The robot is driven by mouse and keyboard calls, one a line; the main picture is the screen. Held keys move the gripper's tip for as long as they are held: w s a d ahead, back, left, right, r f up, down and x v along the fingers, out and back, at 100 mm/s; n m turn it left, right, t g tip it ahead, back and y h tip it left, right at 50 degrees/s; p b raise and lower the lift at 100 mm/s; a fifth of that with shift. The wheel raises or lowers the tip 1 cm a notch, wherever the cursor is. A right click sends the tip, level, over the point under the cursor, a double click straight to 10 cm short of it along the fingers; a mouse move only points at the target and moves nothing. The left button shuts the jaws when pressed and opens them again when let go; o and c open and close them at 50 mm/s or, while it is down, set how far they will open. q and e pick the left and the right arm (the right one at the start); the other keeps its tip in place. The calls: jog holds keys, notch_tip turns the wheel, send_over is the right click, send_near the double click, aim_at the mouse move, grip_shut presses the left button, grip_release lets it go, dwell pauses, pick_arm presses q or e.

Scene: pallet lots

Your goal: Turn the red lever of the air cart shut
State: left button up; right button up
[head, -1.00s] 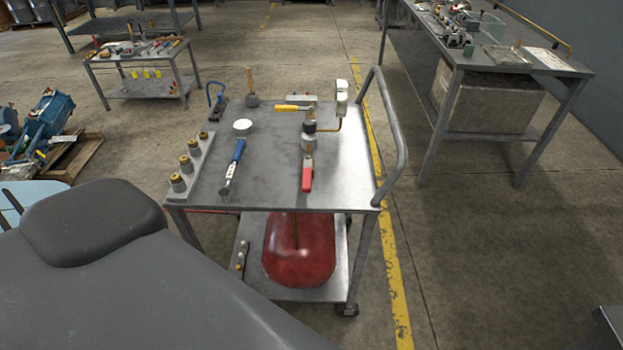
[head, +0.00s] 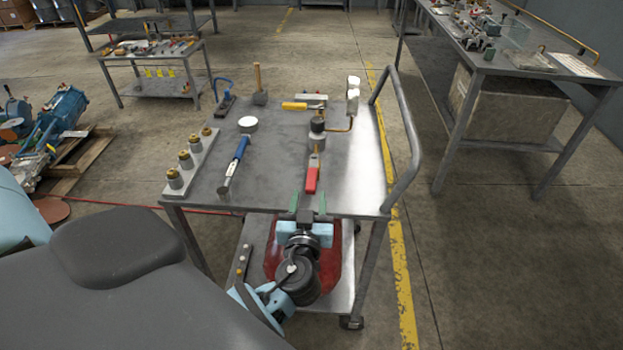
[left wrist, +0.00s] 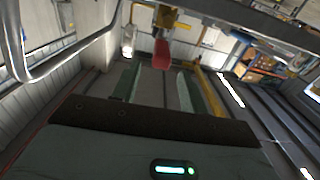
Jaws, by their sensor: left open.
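The red lever (head: 312,179) sits on the valve on top of the air cart (head: 265,190) and points towards the cart's near edge. It also shows in the left wrist view (left wrist: 161,54), ahead of the fingers. My left gripper (head: 308,203) is at the cart's near edge, just short of the lever's red end. Its two green fingers are apart with nothing between them, and they also show in the left wrist view (left wrist: 159,78). The lever appears to lie beyond the fingertips, roughly between their lines. My right gripper is not in view.
A blue-handled tool (head: 235,163) and a rack of brass fittings (head: 188,162) lie left of the lever. The cart's tubular handle (head: 408,130) rises on the right. A red tank (head: 334,265) sits on the lower shelf.

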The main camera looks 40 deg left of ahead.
aim_at(313, 167)
pick_arm(q)
jog(key=shift+p+x, duration=0.65)
jog(key=shift+x, duration=2.85)
jog(key=shift+c, duration=0.3)
grip_shut()
